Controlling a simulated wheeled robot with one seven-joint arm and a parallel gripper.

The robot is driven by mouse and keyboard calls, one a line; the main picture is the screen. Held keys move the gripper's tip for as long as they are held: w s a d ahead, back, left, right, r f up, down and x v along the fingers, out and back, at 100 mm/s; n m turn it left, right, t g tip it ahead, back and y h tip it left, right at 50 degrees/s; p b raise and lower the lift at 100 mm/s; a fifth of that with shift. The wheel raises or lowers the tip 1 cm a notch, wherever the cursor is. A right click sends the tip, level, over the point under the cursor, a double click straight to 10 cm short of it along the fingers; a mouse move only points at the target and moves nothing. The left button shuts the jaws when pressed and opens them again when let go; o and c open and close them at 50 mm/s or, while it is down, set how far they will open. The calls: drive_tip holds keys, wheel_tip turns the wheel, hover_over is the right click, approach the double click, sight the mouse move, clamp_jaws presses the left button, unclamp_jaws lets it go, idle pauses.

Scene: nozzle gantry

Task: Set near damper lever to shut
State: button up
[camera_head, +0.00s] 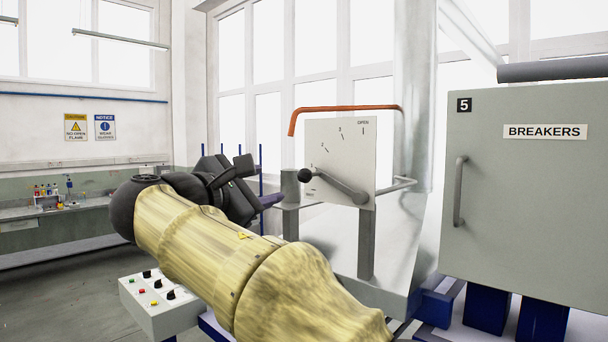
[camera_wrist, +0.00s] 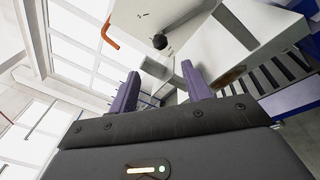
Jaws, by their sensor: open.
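The damper lever (camera_head: 340,187) is a grey bar with a black ball knob (camera_head: 305,175), mounted on a white dial plate (camera_head: 345,140). The plate has tick marks, numbers and "OPEN" at its top right; small lettering at the lower left is too small to read surely. The lever points left and slightly up from its pivot, towards the lower-left end of the scale. My gripper (camera_head: 270,201) is left of the plate, apart from the knob. In the wrist view my gripper (camera_wrist: 160,69) has its two purple fingers spread and empty, with the knob (camera_wrist: 160,41) beyond them.
An orange bent pipe (camera_head: 345,108) runs above the plate. A grey rail (camera_head: 395,187) and post (camera_head: 366,245) stand beside and below it. A grey breaker cabinet (camera_head: 540,200) stands at the right. A control box (camera_head: 160,305) with buttons and knobs is at the lower left.

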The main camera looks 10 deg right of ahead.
sight(301, 176)
drive_tip(key=p+x, duration=0.4)
drive_tip(key=x, duration=1.1)
drive_tip(key=shift+s, duration=0.1)
clamp_jaws()
